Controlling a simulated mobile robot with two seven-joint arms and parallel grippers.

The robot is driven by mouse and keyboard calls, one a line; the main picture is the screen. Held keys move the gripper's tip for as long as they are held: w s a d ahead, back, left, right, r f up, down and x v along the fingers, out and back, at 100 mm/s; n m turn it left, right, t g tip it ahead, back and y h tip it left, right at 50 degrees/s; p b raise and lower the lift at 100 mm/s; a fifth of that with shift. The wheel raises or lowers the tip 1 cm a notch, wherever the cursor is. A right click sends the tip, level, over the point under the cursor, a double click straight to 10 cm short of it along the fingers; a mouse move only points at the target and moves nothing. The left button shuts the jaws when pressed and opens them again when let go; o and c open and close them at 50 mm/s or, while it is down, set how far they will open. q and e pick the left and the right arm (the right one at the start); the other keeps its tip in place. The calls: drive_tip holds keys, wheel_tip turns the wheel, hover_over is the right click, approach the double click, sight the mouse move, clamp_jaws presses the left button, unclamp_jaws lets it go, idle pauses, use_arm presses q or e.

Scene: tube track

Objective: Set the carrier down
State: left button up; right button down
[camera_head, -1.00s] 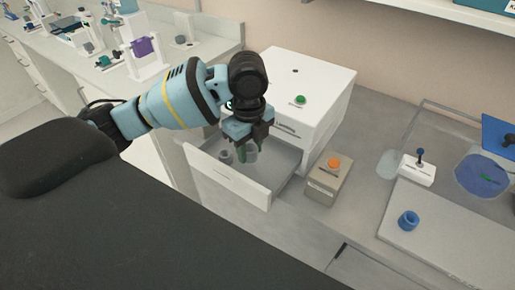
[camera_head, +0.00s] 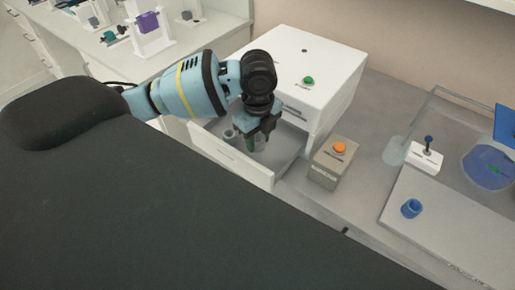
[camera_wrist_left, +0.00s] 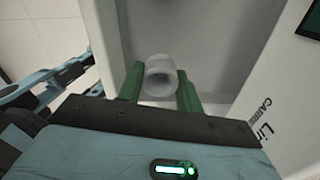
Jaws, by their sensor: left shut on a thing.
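My left gripper (camera_head: 249,138) points down into the open drawer (camera_head: 232,156) of a white box-shaped machine (camera_head: 312,72). In the left wrist view its two green fingers (camera_wrist_left: 160,74) are shut on a pale, translucent, hollow cylinder, the carrier (camera_wrist_left: 159,86). The carrier also shows as a clear shape beside the fingers in the head view (camera_head: 260,143). It is inside the drawer walls; I cannot tell whether it touches the drawer floor. A small grey cup-like piece (camera_head: 229,134) shows in the drawer, left of the fingers. My right gripper is out of view.
A green button (camera_head: 308,80) is on the machine top. A box with an orange button (camera_head: 338,148) stands right of the drawer. Farther right are a blue ring (camera_head: 411,208) on a pale board and a white block with a blue-knobbed lever (camera_head: 428,150).

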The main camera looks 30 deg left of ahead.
sight(258, 158)
use_arm(q)
drive_tip(key=shift+f, duration=2.4)
drive_tip(key=shift+f, duration=0.15)
drive_tip(key=o, duration=1)
wheel_tip(258, 158, up, 12)
drive_tip(key=shift+r, duration=0.2)
